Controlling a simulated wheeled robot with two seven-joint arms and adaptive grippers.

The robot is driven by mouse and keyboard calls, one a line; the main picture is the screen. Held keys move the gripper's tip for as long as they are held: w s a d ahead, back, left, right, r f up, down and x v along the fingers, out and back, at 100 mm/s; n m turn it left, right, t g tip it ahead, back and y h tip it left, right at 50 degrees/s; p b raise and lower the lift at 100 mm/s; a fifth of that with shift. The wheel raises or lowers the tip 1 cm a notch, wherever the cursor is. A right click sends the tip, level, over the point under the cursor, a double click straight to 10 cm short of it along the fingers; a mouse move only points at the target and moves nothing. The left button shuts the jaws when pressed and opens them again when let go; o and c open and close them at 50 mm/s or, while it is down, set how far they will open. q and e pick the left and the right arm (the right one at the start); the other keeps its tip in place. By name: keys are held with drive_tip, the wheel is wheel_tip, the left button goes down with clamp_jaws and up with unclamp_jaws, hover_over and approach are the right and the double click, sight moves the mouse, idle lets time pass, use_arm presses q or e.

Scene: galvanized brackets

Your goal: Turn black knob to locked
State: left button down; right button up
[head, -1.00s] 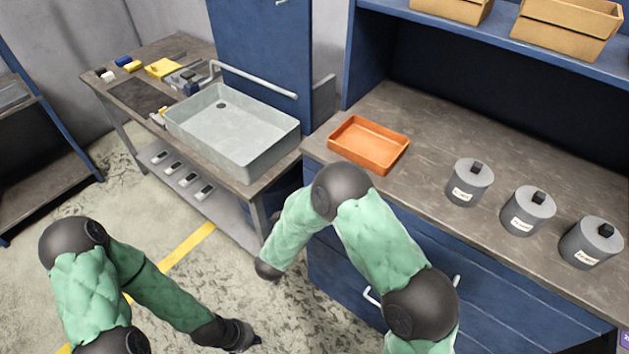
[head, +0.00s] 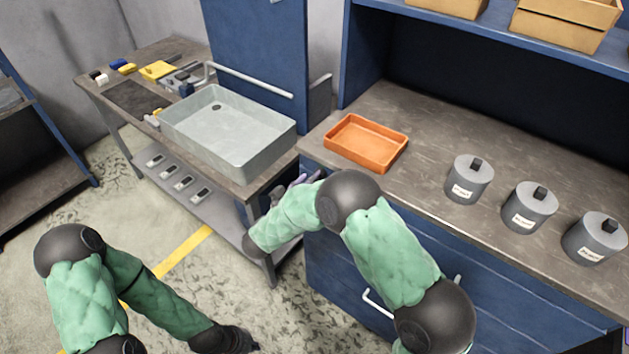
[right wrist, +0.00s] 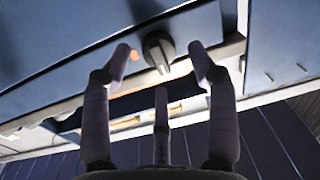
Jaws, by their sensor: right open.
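A black knob (right wrist: 158,51) shows in the right wrist view on a blue-grey panel (right wrist: 75,62). It has a raised grip, slightly tilted from upright in the picture. My right gripper (right wrist: 160,50) is open, with one finger on each side of the knob in the picture and a third below it. I see no clear contact. In the head view the right gripper (head: 298,183) is partly hidden behind my forearm, near the left front corner of the blue cabinet; the knob is not visible there. My left gripper (head: 254,347) is low at the bottom edge, its fingers unclear.
An orange tray (head: 366,143) and several grey canisters stand on the worktop (head: 425,125) above the blue drawers (head: 480,280). A grey basin (head: 228,134) sits on the left bench (head: 133,100). Open floor lies between the bench and my left arm.

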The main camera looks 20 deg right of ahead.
drive_tip(key=shift+x, duration=1.05)
drive_tip(key=shift+r, duration=0.1)
drive_tip(key=c, duration=1.1)
drive_tip(key=shift+m+b, duration=0.3)
drive_tip(key=shift+c, duration=0.2)
drive_tip(key=shift+d+m+h+b, duration=0.1)
drive_tip(key=shift+m+h+b, duration=0.25)
drive_tip(key=shift+m+b, duration=3.7)
drive_tip(key=shift+m+h+b, duration=0.35)
drive_tip(key=shift+m+b, duration=2.45)
drive_tip(key=shift+m, duration=2.35)
